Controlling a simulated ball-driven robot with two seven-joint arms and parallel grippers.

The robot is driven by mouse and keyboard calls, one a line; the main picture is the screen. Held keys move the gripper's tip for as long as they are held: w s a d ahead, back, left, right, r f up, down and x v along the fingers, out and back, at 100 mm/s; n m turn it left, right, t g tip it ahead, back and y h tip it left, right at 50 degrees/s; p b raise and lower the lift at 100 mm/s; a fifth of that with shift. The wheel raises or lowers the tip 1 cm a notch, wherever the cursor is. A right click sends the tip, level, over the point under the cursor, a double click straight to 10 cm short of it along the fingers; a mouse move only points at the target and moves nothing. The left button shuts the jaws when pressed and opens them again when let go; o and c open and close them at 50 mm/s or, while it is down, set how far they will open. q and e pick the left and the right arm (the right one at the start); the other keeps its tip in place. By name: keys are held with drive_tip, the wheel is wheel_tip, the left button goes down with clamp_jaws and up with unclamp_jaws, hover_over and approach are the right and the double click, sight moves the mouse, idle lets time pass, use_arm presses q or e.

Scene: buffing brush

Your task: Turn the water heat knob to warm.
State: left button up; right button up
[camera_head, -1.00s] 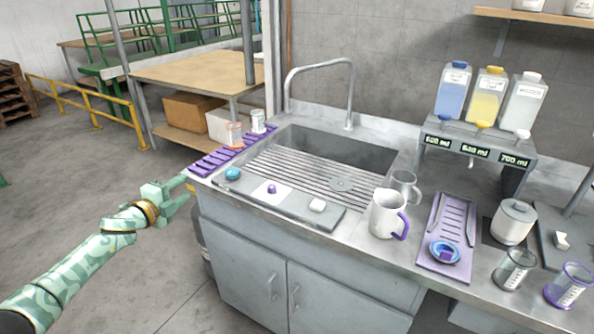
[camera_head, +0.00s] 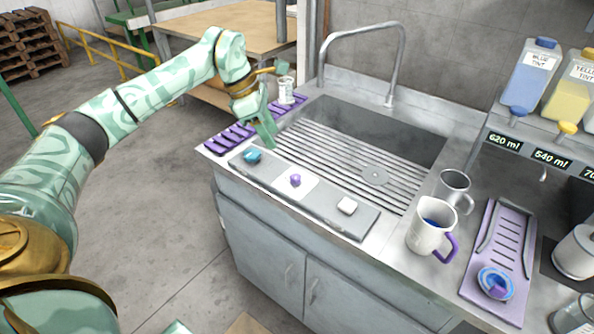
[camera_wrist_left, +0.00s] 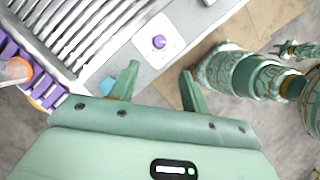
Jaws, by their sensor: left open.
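A grey control strip (camera_head: 322,204) lies along the sink's front edge. It carries a teal knob (camera_head: 252,156) at left, a purple knob (camera_head: 295,180) on a white plate in the middle, and a white knob (camera_head: 347,205) at right. I cannot read which one is for water heat. My left gripper (camera_head: 267,128) is above the sink's left front, just behind the teal knob. In the left wrist view its fingers (camera_wrist_left: 158,78) are apart and empty. The purple knob (camera_wrist_left: 159,42) shows beyond the fingertips; the teal knob (camera_wrist_left: 108,86) is beside the left finger.
A purple rack (camera_head: 230,138) with a cup (camera_head: 286,90) is left of the sink. The faucet (camera_head: 390,70) rises behind. A white mug (camera_head: 430,232), a metal mug (camera_head: 453,187) and a purple tray (camera_head: 500,255) stand to the right. The ribbed drainboard (camera_head: 335,150) is clear.

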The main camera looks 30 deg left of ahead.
sight(295, 176)
use_arm(q)
drive_tip(key=b+x, duration=0.2)
drive_tip(key=x, duration=1.1)
drive_tip(key=shift+w+d+f, duration=0.15)
drive_tip(key=shift+f, duration=0.2)
drive_tip(key=c, duration=1)
